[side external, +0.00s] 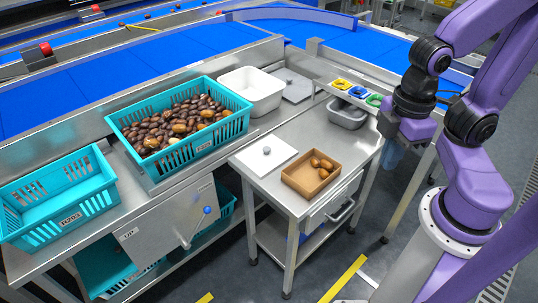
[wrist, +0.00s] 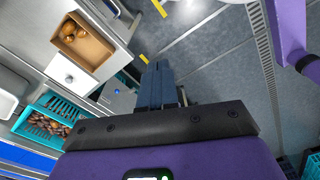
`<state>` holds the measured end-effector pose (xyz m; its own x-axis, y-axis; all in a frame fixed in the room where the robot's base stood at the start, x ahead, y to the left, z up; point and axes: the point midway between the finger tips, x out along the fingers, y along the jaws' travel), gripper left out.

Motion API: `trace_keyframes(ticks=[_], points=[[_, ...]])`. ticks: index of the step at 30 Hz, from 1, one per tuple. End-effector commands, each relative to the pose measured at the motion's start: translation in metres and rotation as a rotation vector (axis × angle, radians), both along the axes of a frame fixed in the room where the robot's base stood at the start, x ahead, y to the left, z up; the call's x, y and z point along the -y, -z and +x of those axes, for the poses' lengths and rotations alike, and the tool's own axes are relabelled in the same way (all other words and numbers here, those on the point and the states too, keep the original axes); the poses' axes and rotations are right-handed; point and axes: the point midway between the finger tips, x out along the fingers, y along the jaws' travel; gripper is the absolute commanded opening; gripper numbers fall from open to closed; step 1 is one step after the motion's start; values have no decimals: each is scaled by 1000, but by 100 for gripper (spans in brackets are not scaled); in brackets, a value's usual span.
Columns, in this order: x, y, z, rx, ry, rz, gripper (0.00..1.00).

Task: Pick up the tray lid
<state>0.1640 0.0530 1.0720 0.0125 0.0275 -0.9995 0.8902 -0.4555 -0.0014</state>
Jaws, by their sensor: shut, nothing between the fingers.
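A white square lid with a round grey knob (side external: 281,146) lies flat on the steel cart, left of the brown tray (side external: 285,182), which is uncovered and holds a few dates. In the wrist view the white lid (wrist: 62,68) and the tray (wrist: 98,52) show at the upper left. My gripper (side external: 390,168) hangs to the right of the cart, apart from the lid. Its blue fingers (wrist: 160,67) are together and empty, pointing at open floor in the wrist view.
A teal crate full of dates (side external: 122,126) and an empty teal crate (side external: 28,234) stand on the steel bench at the left. A white tub (side external: 260,98) and a grey plate with a knob (side external: 298,91) sit behind the cart. Small coloured dishes (side external: 358,91) line a rail.

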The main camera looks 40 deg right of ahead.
Motion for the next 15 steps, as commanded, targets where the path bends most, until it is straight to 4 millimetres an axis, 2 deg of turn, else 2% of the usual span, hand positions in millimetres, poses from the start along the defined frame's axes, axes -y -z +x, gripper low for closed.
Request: trace_keyframes(ticks=[12, 13, 15], points=[[0, 0, 0, 0, 0, 0, 0], [0, 0, 0, 0, 0, 0, 6], [0, 0, 0, 0, 0, 0, 29]])
